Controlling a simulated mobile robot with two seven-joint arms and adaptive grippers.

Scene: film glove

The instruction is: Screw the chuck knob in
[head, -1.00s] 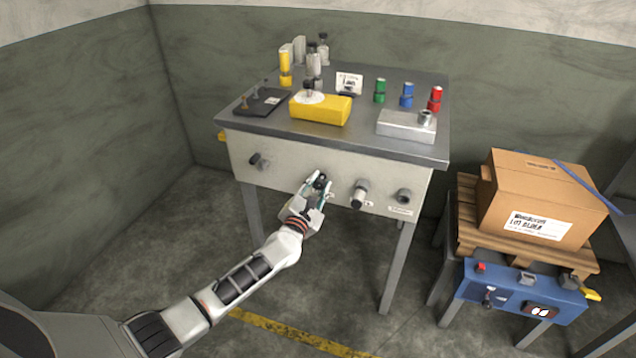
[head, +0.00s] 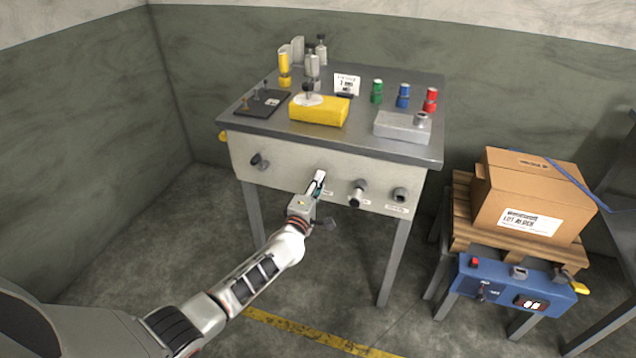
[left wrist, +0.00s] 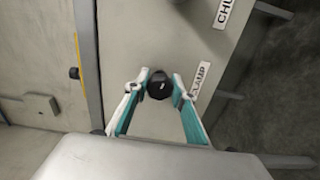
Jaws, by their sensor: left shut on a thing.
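My left gripper (head: 319,178) is at the front panel (head: 290,172) of the workbench, its fingers seen nearly edge-on. In the left wrist view its two teal-lined fingertips (left wrist: 160,80) are closed on the sides of a round black knob (left wrist: 159,85). A label reading "CLAMP" (left wrist: 201,79), partly covered by a finger, is beside this knob; a label starting "CHU" (left wrist: 224,12) is farther along, cut off by the frame. In the head view the gripper hides the held knob. A protruding knob (head: 356,192) is just right of the gripper. My right gripper is not in view.
More fittings are on the panel, one at the left (head: 259,160) and one at the right (head: 401,195). The benchtop above holds a yellow block (head: 320,112), coloured cylinders and a grey block (head: 402,126). A carton (head: 530,195) stands right. Floor before the bench is clear.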

